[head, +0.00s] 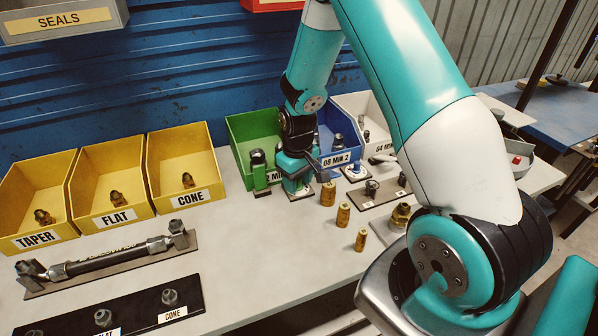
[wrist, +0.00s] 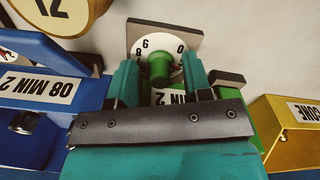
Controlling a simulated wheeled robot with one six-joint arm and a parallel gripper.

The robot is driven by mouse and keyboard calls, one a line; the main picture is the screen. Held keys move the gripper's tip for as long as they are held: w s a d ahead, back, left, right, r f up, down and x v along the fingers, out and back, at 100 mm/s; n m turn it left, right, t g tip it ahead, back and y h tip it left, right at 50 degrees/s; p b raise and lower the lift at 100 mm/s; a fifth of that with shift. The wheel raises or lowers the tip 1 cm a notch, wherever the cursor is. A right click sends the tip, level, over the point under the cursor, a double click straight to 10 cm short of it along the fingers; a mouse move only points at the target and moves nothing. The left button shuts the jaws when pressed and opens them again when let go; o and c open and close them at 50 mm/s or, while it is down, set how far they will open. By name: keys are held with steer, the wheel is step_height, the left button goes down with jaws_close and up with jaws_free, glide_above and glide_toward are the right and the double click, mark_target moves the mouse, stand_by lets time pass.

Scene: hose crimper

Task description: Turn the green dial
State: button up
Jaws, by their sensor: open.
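The green dial (wrist: 160,66) shows in the wrist view as a green knob on a white numbered face (wrist: 140,48) with a dark square plate behind it. My gripper (wrist: 163,74) is open, with one teal finger on each side of the knob. A narrow gap seems to show beside the knob; whether either finger touches it I cannot tell. In the head view my gripper (head: 295,180) points down at the bench in front of the green bin (head: 240,135). There the knob is hidden behind the gripper, and only an edge of its plate (head: 302,196) shows.
A green post with a dark top (head: 259,172) stands close left of my gripper. The blue bin (head: 335,140) is behind. Yellow bins (head: 110,190) stand at left.

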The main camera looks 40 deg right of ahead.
step_height(320, 180, up, 17)
steer(key=b, duration=0.1)
steer(key=shift+r, duration=0.2)
stand_by(0.5)
